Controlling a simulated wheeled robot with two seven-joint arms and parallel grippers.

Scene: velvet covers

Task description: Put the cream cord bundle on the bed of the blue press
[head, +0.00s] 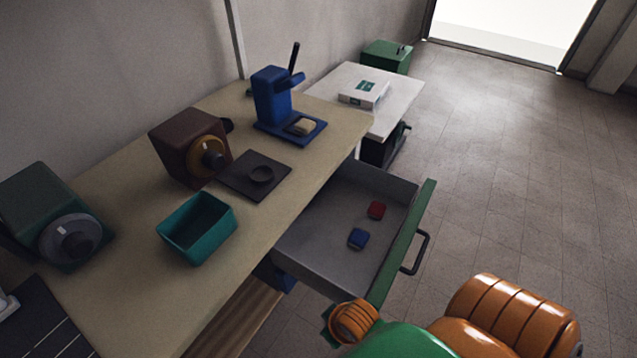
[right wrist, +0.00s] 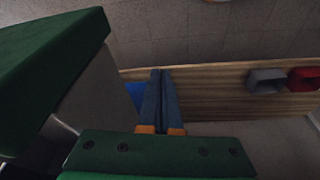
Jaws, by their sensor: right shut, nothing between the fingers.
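The blue press (head: 271,94) stands at the far end of the bench, with a dark lever rising from its top. A small cream bundle (head: 302,126) lies on the flat bed (head: 278,133) of the press, under its head. No gripper touches it. My right gripper (right wrist: 161,72) shows in the right wrist view with its two dark fingers together and nothing between them. In the head view my right arm is at the bottom, beside the open drawer and well away from the press; its fingers cannot be made out there. My left gripper is not in view.
An open grey drawer (head: 310,240) with a green front holds a red bundle (head: 376,210) and a blue bundle (head: 358,238). A teal bin (head: 197,229), brown machine (head: 188,150) and green machine (head: 45,215) stand on the bench (head: 130,285). Floor to the right is clear.

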